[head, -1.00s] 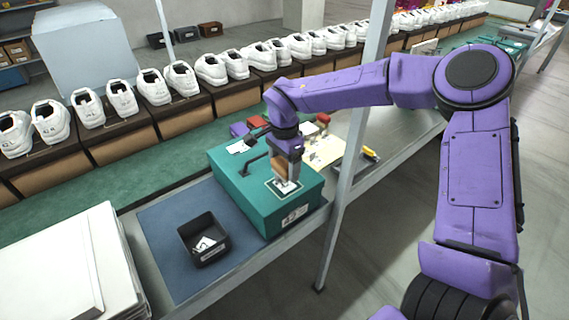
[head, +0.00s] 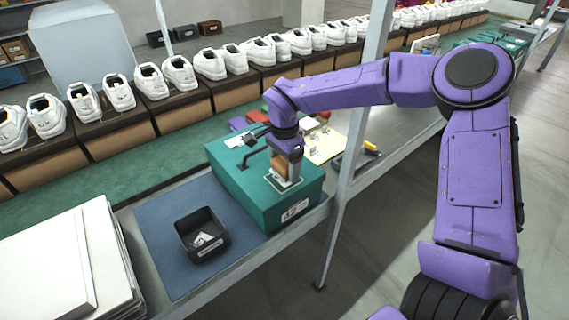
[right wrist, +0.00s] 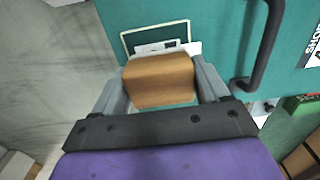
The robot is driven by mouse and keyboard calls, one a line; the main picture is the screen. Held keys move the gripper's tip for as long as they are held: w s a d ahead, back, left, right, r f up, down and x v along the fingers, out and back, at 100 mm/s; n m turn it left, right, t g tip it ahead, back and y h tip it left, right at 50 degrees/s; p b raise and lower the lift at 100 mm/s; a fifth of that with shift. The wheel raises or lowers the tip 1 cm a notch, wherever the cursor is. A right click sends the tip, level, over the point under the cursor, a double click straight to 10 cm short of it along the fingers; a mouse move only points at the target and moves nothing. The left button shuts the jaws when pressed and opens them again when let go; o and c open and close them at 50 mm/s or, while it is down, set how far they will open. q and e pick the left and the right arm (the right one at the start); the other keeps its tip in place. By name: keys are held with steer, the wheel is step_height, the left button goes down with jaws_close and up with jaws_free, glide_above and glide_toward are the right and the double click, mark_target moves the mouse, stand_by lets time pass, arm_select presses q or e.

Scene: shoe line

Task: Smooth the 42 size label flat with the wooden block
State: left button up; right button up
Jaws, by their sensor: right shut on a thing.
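My right gripper (head: 287,180) is shut on the wooden block (head: 279,167). The block (right wrist: 160,80) sits between the two fingers in the right wrist view. They are over the top of the teal shoe box (head: 241,179), inside a pale rectangular outline (head: 299,184). A white label (right wrist: 158,47) with dark print shows just past the block in the right wrist view, partly hidden by it. Its number is not readable. I cannot tell whether the block touches the label. My left gripper is not in view.
A black tray (head: 180,241) holding small white labels stands on the blue mat (head: 160,220), left of the box. A dark handle (right wrist: 262,50) rises from the box beside the gripper. White shoes line the back. A metal post (head: 355,130) stands right of the box.

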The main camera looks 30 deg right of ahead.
mark_target(294, 187)
steer(key=shift+f, duration=0.8)
steer(key=s, duration=0.1)
steer(key=s+p, duration=0.1)
steer(key=s, duration=0.1)
steer(key=shift+s+d+r, duration=0.1)
steer(key=shift+r, duration=0.1)
steer(key=shift+s+d+f+p, duration=0.1)
steer(key=shift+s+f+p, duration=0.05)
steer(key=shift+s+p, duration=0.3)
steer(key=shift+p, duration=0.4)
steer(key=shift+w+a+f+p, duration=0.15)
steer(key=shift+w+p, duration=0.3)
steer(key=shift+w, duration=1.6)
step_height(294, 187, up, 6)
steer(key=p, duration=0.6)
